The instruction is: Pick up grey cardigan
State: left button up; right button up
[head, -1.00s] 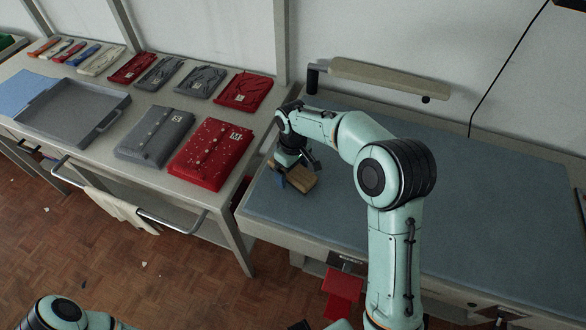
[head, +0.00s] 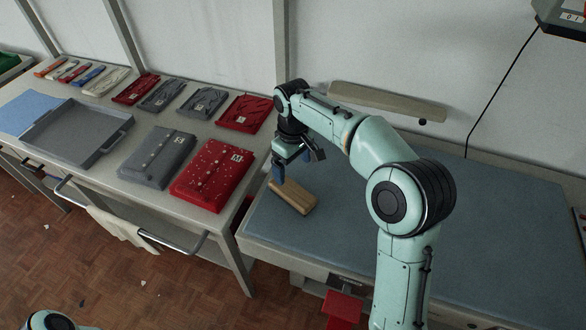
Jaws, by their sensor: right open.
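A folded grey cardigan (head: 157,157) with a row of buttons and a small white label lies flat on the left table, beside a red speckled cardigan (head: 212,176). My right gripper (head: 297,164) is open and empty. It is over the left end of the blue-grey mat, just above a wooden block (head: 293,196), to the right of the grey cardigan and clear of it. One blue finger pad shows close to the block; whether it touches cannot be told. My left gripper is out of view.
Smaller folded red and grey garments (head: 203,102) lie along the back of the left table. A grey tray (head: 78,134) is left of the cardigan. A padded bar (head: 386,101) is behind my right arm. The mat (head: 500,220) is clear at right.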

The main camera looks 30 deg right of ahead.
aim_at(153, 163)
jog(key=k+j, duration=0.8)
jog(key=k, duration=0.05)
